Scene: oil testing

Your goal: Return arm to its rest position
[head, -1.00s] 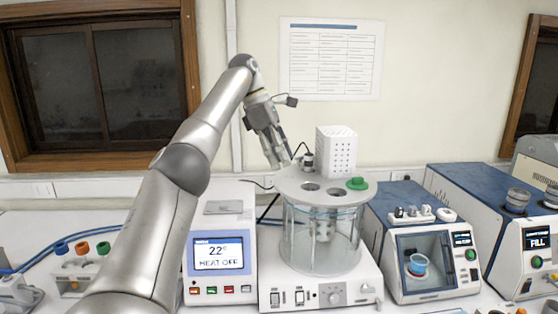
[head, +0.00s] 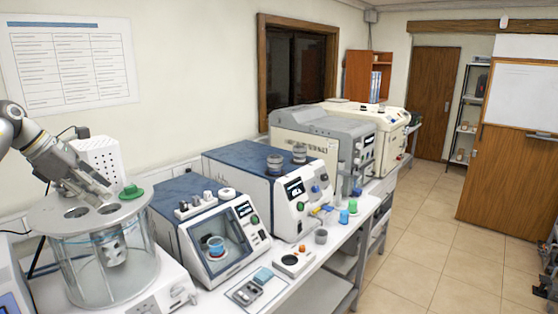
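My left arm (head: 40,147) comes in from the left edge in the head view. Its gripper (head: 101,195) points down and to the right and appears in front of or over the back of the lid of the glass bath (head: 62,222). Its two fingers look spread, with nothing seen between them. Whether the fingertips touch the lid cannot be told. The lid has round holes, a green knob (head: 131,191) and a white perforated box (head: 99,158) behind. My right gripper is not in view.
Right of the bath stand a small blue-topped tester (head: 172,196), a larger blue-topped machine (head: 240,163) and grey-and-cream instruments (head: 310,127). The tiled floor (head: 420,230) at right is largely clear.

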